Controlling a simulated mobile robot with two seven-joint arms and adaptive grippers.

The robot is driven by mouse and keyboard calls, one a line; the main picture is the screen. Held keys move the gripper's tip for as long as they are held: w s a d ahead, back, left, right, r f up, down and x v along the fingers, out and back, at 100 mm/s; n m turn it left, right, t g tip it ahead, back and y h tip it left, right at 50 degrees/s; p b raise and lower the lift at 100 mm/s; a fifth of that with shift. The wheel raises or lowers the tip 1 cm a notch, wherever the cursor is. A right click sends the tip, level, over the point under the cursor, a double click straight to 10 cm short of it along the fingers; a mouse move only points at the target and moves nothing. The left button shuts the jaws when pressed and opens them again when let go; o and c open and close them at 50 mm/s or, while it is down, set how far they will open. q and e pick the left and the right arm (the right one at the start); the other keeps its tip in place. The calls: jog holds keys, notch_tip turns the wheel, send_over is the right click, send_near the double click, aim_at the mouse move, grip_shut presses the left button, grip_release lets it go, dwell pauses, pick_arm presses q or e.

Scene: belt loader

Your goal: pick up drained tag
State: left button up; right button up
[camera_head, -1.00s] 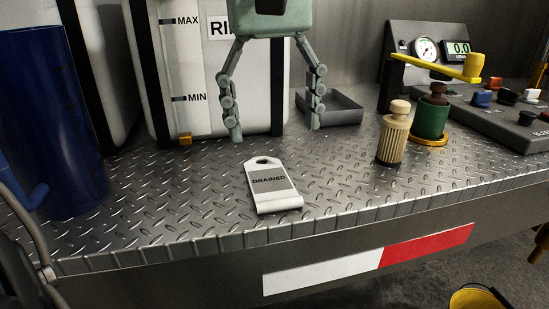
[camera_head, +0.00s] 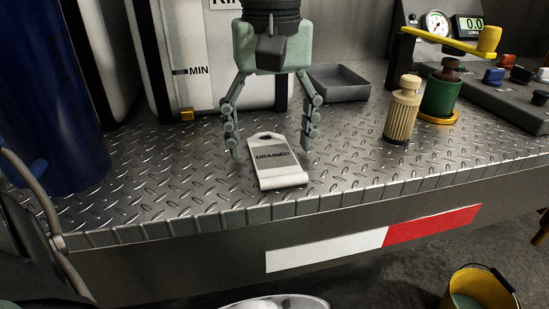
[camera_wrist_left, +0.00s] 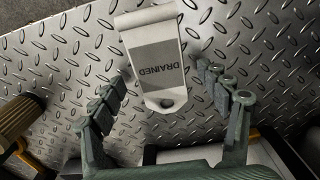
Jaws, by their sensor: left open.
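The drained tag (camera_head: 273,161) is a white, flat tag with a grey panel reading DRAINED and a hole at its far end. It lies on the diamond-plate deck (camera_head: 190,190) near the front edge. My left gripper (camera_head: 271,153) is open above it, with one finger to each side of the tag and nothing held. In the left wrist view the tag (camera_wrist_left: 157,55) lies beyond and between the open fingertips (camera_wrist_left: 160,78), apart from both. My right gripper is not in view.
A beige ribbed filter (camera_head: 402,112) and a green cylinder (camera_head: 440,95) under a yellow lever (camera_head: 450,40) stand to the right. A grey tray (camera_head: 340,84) lies behind. A blue cylinder (camera_head: 50,100) stands at left. A yellow bucket (camera_head: 478,290) is below the deck.

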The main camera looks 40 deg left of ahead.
aim_at(272, 155)
pick_arm(q)
jog(key=shift+f, duration=0.25)
dwell(0.3)
jog(key=shift+c, duration=0.3)
jog(key=c, duration=1.1)
jog(key=shift+r, duration=0.1)
jog(key=shift+c, duration=0.2)
jog(key=shift+r, duration=0.45)
jog(key=r, duration=0.4)
jog(key=shift+s+d, duration=0.25)
jog(key=shift+s, duration=0.05)
jog(key=s+d+r, duration=0.6)
jog(key=s, duration=0.2)
jog(key=shift+s+d+r, duration=0.2)
jog(key=shift+s+d, duration=0.1)
jog(key=shift+d, duration=0.05)
